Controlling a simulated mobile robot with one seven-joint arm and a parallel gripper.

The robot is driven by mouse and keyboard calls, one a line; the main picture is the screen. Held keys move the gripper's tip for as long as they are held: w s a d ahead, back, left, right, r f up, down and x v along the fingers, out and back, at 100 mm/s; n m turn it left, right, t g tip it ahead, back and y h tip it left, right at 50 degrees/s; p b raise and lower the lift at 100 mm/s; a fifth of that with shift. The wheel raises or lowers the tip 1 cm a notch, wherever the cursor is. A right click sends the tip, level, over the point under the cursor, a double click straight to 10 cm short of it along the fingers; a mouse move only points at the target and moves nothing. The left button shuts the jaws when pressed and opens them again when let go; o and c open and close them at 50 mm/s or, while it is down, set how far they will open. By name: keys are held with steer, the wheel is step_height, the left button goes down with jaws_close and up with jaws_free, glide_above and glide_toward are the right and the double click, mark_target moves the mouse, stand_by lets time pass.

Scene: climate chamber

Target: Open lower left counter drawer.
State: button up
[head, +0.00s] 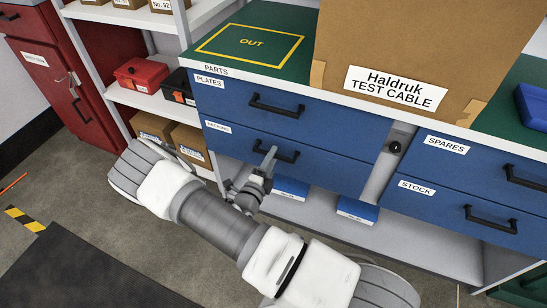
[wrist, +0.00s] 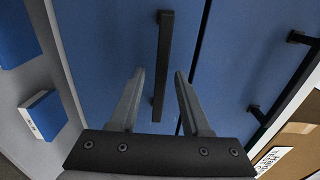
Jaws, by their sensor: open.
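The lower left counter drawer (head: 225,144) has a blue front and a small white label that seems to read PACKING. It looks shut, flush with the drawer above. Its black bar handle (head: 286,158) is partly hidden behind my gripper (head: 266,166). In the wrist view the same handle (wrist: 164,50) runs upright in the picture. My gripper (wrist: 158,76) is open, with one finger on each side of the handle's near end. The fingers look apart from the bar; how deep they reach around it is hard to tell.
The upper left drawer (head: 235,93), marked PLATES, is shut above, with its own black handle (head: 277,106). SPARES (head: 485,155) and STOCK (head: 440,207) drawers are at right. A cardboard box (head: 420,45) stands on the counter. Blue boxes (head: 357,210) sit on the shelf below.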

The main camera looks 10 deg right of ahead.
steer(key=shift+w+d, duration=0.4)
steer(key=shift+w, duration=0.2)
jaws_close()
stand_by(1.1)
